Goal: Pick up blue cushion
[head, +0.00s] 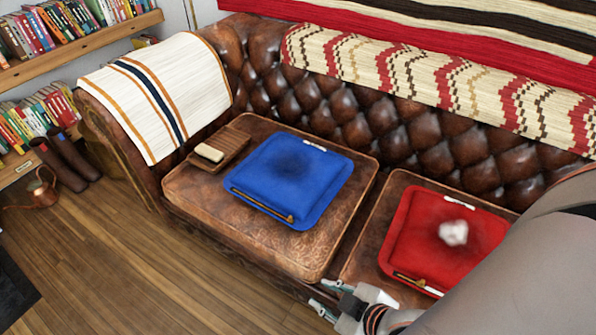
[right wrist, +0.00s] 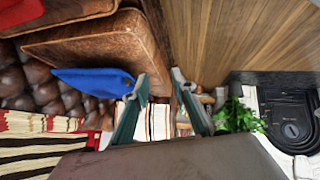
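The blue cushion (head: 290,178) lies flat on the left seat of a brown leather sofa (head: 185,192). It has a dark patch in its middle. A thin brown stick (head: 262,206) lies along its front edge and a small white item (head: 314,147) lies at its back edge. My right gripper (head: 325,296) is in front of the sofa, low and right of the blue cushion, apart from it. In the right wrist view its fingers (right wrist: 160,78) stand apart with nothing between them, and the blue cushion (right wrist: 95,81) shows to the left. My left gripper is not in view.
A red cushion (head: 425,244) with a white item lies on the right seat, partly behind my right arm. A wooden tray (head: 230,143) with a pale block (head: 209,153) sits left of the blue cushion. Striped blankets cover the armrest and backrest. The wooden floor (head: 120,270) in front is clear.

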